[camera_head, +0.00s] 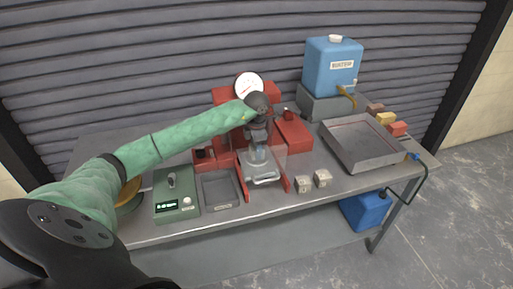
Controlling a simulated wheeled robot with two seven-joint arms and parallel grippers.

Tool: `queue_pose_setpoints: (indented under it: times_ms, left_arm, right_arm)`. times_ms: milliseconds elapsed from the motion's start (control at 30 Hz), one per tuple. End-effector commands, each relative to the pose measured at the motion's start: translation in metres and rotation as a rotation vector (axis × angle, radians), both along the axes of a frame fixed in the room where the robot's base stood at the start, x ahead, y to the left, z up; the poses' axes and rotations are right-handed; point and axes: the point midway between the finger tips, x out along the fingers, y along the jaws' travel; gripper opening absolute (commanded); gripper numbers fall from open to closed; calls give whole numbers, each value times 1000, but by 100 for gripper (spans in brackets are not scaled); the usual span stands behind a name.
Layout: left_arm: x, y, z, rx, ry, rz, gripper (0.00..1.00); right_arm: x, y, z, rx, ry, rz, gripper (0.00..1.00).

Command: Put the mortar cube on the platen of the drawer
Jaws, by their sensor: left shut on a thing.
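My left gripper (258,148) reaches in from the left and points down at the red press in the middle of the table. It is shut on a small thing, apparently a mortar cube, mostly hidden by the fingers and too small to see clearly. The gripper is over the back part of the pale drawer (265,178), which lies between two red rails. The platen under the gripper is largely hidden, so I cannot tell whether the held thing touches it. Two light grey cubes (303,185) (323,178) stand on the table right of the drawer. My right gripper is not in view.
A clear guard and a round white gauge (249,86) belong to the press. Left of the drawer are a grey tray (221,205) and a green scale (176,207). A large metal tray (362,144), coloured blocks (386,119) and a blue water tank (331,68) stand right.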

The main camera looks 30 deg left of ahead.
Motion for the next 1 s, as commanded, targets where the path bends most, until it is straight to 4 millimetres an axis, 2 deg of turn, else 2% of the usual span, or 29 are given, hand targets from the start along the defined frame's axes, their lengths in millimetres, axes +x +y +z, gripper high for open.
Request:
queue_pose_setpoints:
  times_ms: [200, 233, 333, 800, 933, 1000]
  left_arm:
    - [0, 0, -2, -1, -1, 0, 15]
    - [0, 0, -2, 0, 0, 0, 47]
    - [0, 0, -2, 0, 0, 0, 67]
    - [0, 0, 1, 0, 0, 0, 67]
    - [1, 0, 6, -1, -2, 0, 67]
    - [1, 0, 11, -1, -2, 0, 67]
  right_arm:
    - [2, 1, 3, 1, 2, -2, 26]
    - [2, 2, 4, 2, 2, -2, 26]
    - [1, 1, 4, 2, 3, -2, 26]
    - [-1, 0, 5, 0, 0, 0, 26]
    - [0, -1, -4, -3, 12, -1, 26]
    - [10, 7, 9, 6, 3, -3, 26]
